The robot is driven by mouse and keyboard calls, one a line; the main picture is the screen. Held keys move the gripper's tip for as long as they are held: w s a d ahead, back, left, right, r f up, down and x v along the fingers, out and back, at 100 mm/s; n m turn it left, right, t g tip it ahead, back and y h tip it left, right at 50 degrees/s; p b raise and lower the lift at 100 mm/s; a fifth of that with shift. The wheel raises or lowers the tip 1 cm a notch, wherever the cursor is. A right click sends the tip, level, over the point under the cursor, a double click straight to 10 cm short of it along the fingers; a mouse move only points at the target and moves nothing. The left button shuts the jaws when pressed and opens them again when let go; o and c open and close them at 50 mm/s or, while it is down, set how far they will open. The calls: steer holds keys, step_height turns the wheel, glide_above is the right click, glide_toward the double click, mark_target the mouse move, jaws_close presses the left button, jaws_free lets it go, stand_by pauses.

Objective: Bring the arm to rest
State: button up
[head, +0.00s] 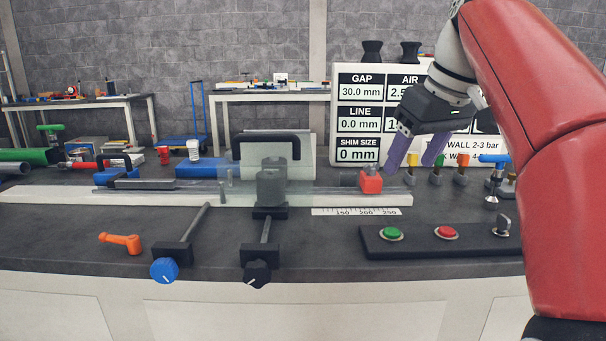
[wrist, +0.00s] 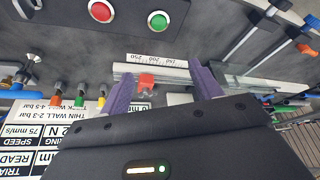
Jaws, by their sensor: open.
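My gripper (head: 415,154) hangs in the air on the right, in front of the white display board (head: 397,172), with its two purple fingers apart and nothing between them. In the wrist view my gripper (wrist: 161,88) also shows open and empty, its fingers above the bench at either side of a small red block (wrist: 146,80). The red block (head: 370,181) sits at the right part of the strip rail (head: 200,197), below and left of the fingers in the head view. My red arm comes in from the right and hides part of the board and bench.
A panel with a green button (head: 391,233), a red button (head: 446,232) and a key switch (head: 502,225) lies at front right. Coloured valves (head: 461,168) stand behind it. A clear guard with a black handle (head: 266,141) rises mid-bench. Blue (head: 164,270) and black (head: 257,274) knobs stick out in front.

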steer(key=s+f+m, duration=0.1)
steer(key=s+f, duration=0.5)
steer(key=f, duration=0.3)
steer(key=s+a+f+m+t+h, duration=0.1)
steer(key=s+f+m, duration=0.1)
steer(key=s+f, duration=0.4)
steer(key=s+f+m+h, duration=0.1)
steer(key=s+f, duration=0.5)
steer(key=f, duration=0.8)
steer(key=shift+s+a+m+t, duration=0.2)
steer(key=shift+a+m+t, duration=0.1)
steer(key=shift+m, duration=0.4)
steer(key=shift+c, duration=0.4)
